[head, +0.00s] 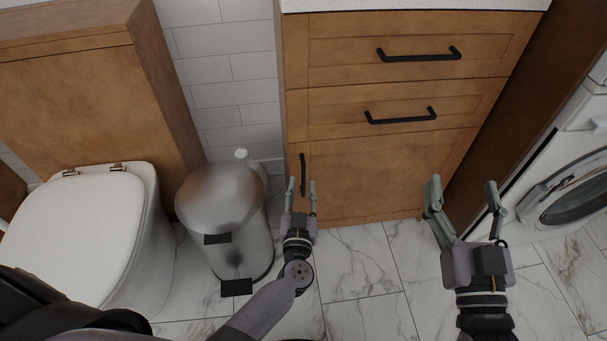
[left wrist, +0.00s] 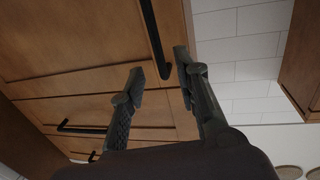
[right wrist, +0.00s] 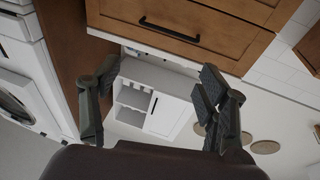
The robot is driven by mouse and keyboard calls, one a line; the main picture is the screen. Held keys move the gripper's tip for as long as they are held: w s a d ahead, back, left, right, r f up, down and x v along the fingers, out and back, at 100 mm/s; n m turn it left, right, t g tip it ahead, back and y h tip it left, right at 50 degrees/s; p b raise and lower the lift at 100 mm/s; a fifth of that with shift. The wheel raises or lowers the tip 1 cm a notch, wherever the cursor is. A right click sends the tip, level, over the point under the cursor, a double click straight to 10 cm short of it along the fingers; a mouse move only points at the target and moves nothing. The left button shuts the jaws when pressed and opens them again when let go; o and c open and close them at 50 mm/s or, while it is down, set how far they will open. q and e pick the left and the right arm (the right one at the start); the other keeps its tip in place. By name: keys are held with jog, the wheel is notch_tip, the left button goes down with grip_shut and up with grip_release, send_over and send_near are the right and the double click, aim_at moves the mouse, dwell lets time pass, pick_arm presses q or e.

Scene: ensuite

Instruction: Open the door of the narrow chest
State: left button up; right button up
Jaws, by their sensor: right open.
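The narrow chest is a brown wooden unit (head: 385,165) with two drawers above a door (head: 370,160). The door looks shut. Its black vertical handle (head: 303,174) is near the door's left edge and also shows in the left wrist view (left wrist: 153,35). My left gripper (head: 301,184) is open at the handle's lower end. In the left wrist view its fingers (left wrist: 160,75) are apart, with the handle's end between them; I cannot tell whether they touch it. My right gripper (head: 464,183) is open and empty in front of the chest's lower right side.
A metal pedal bin (head: 222,205) stands close left of my left gripper, with a white toilet (head: 85,225) beyond it. A white washing machine (head: 570,190) is at the right. Two drawer handles (head: 418,55) stick out above the door. Marble floor before the chest is clear.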

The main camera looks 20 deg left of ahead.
aim_at(303, 174)
pick_arm(q)
jog(key=b+x, duration=0.1)
jog(key=x, duration=0.4)
jog(key=shift+w, duration=0.15)
jog(key=shift+w+a, duration=0.1)
jog(key=shift+w, duration=0.3)
pick_arm(e)
jog(key=s+r+t+y, duration=0.1)
jog(key=s+r+t, duration=0.2)
jog(key=r, duration=0.4)
jog(key=shift+t+y, duration=0.3)
jog(key=shift+t, duration=0.6)
pick_arm(q)
jog(key=shift+c, duration=0.2)
pick_arm(e)
jog(key=shift+a, duration=0.1)
pick_arm(q)
grip_shut()
